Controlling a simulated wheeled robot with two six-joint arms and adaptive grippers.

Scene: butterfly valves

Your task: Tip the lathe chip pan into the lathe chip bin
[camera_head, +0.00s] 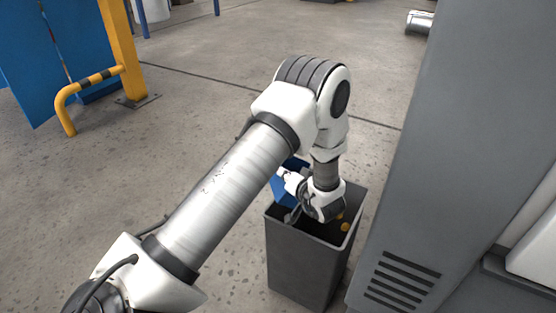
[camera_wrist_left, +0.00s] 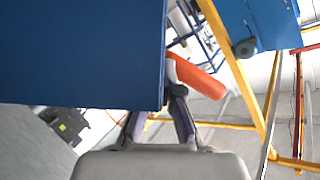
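The lathe chip bin (camera_head: 308,262) is a tall dark grey open box on the floor, lower middle of the head view. My left gripper (camera_head: 292,196) is over its mouth, pointing down. The lathe chip pan is blue; a small part (camera_head: 284,187) shows beside the gripper at the bin's far left rim, tilted. In the left wrist view the pan (camera_wrist_left: 80,50) fills the upper left. The left fingers (camera_wrist_left: 160,112) meet its edge and appear shut on it; the pan hides one fingertip. Small yellowish pieces (camera_head: 345,227) show inside the bin. My right gripper is not in view.
A grey machine cabinet (camera_head: 450,130) with vent slots stands close to the right of the bin. A yellow post and rail (camera_head: 95,80) and blue panels (camera_head: 30,60) are at the upper left. The floor left of the bin is clear.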

